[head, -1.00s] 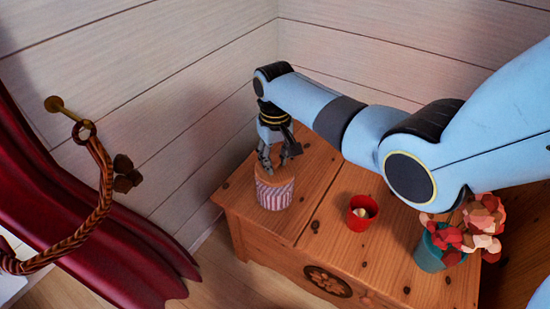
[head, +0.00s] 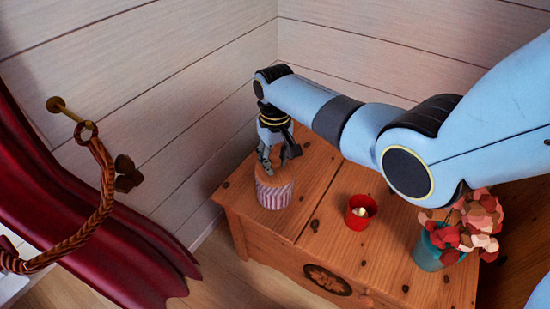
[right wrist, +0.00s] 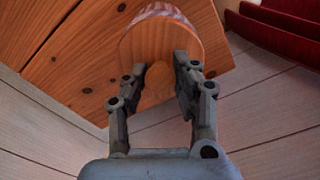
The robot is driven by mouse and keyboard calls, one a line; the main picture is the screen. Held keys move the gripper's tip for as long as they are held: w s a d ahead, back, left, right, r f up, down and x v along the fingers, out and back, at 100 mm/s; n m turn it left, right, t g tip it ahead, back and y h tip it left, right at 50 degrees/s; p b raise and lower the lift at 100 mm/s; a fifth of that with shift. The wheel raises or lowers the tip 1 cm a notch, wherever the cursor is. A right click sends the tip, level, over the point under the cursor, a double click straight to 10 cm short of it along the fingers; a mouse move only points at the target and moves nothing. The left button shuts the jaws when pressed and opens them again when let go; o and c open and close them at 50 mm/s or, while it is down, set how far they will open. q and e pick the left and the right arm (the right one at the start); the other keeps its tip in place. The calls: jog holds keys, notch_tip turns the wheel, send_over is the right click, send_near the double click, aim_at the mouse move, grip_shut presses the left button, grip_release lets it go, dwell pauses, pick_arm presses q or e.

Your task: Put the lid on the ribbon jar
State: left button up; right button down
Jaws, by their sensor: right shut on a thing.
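The ribbon jar (head: 275,196), with pink and white stripes, stands upright on the left part of the wooden chest top. The lid (head: 268,180) is wood-brown and sits at the jar's mouth; I cannot tell if it is fully seated. My right gripper (head: 276,163) points down over the jar, shut on the lid. In the right wrist view, the fingers (right wrist: 160,80) are on either side of the lid (right wrist: 155,45), and a strip of the striped jar (right wrist: 160,9) shows beyond it. My left gripper is out of view.
A red cup (head: 358,218) with a pale thing inside stands right of the jar on the chest (head: 325,190). A teal pot (head: 432,252) of red and pink flowers stands farther right, under my right arm. A dark red curtain (head: 110,240) hangs at left.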

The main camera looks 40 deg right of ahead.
dwell(0.4)
jog(key=shift+c, duration=2.4)
grip_release()
notch_tip(320, 180, up, 7)
jog(key=p, duration=0.7)
grip_shut()
